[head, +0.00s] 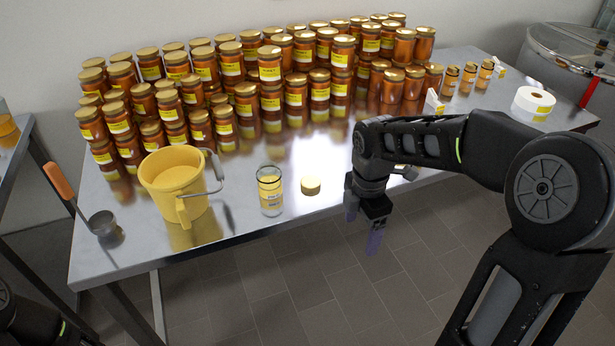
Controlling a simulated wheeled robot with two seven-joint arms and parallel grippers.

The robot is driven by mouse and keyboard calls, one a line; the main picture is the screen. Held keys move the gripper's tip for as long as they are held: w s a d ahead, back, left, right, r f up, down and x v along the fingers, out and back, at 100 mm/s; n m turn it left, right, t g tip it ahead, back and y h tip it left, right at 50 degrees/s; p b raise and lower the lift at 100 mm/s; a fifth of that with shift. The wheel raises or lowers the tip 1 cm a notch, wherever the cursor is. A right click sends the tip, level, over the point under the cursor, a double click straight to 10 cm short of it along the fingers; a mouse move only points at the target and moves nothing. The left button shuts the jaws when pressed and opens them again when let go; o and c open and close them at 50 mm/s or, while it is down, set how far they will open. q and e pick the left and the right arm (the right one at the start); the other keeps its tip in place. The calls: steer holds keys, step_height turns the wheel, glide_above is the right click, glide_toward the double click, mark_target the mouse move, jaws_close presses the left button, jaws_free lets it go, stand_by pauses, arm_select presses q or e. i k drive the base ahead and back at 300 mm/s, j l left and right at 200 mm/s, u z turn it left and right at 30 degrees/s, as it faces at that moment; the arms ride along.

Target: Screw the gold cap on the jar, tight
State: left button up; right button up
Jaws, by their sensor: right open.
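The open glass jar (270,192) stands upright near the front edge of the steel table. It looks empty, with a yellow label and no cap on it. The gold cap (311,185) lies on the table just to the right of the jar, apart from it. My right gripper (363,232) hangs to the right of the cap, fingers pointing down, beyond the table's front edge. It is open and holds nothing. Part of my left arm (35,320) shows at the bottom left; its gripper is out of the picture.
A yellow bucket (172,188) with a metal handle stands left of the jar. A ladle (101,222) with an orange handle lies at the left edge. Stacked honey jars (270,68) fill the back. A white label roll (533,103) sits at the right. Bare table (340,150) lies behind the cap.

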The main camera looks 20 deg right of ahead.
mark_target(269, 176)
steer(key=i, duration=0.9)
